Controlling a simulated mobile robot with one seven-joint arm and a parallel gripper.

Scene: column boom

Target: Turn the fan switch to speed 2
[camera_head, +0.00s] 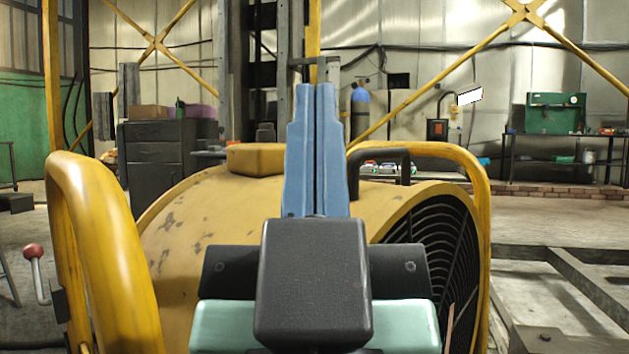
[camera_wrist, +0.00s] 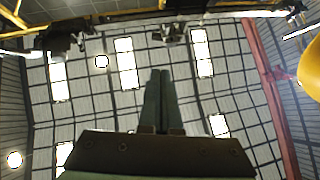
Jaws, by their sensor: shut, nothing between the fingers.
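A large yellow drum fan (camera_head: 190,215) with worn paint fills the middle of the head view. Its black grille (camera_head: 455,235) faces right, and a yellow tube frame (camera_head: 95,230) runs around it. A yellow box (camera_head: 258,159) sits on top of the drum, just left of my fingers. I cannot make out a switch or speed marks on it. My gripper (camera_head: 317,88) stands upright in front of the fan, its blue fingers together and empty, hiding the drum's middle. In the wrist view the gripper (camera_wrist: 160,73) points at the ceiling.
A red-knobbed lever (camera_head: 33,252) stands at the left by the frame. A black handle-like tube (camera_head: 380,152) rises right of my fingers. A dark cabinet (camera_head: 158,155) and a workbench (camera_head: 560,137) stand behind. A yellow curved part (camera_wrist: 312,70) shows at the wrist view's right edge.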

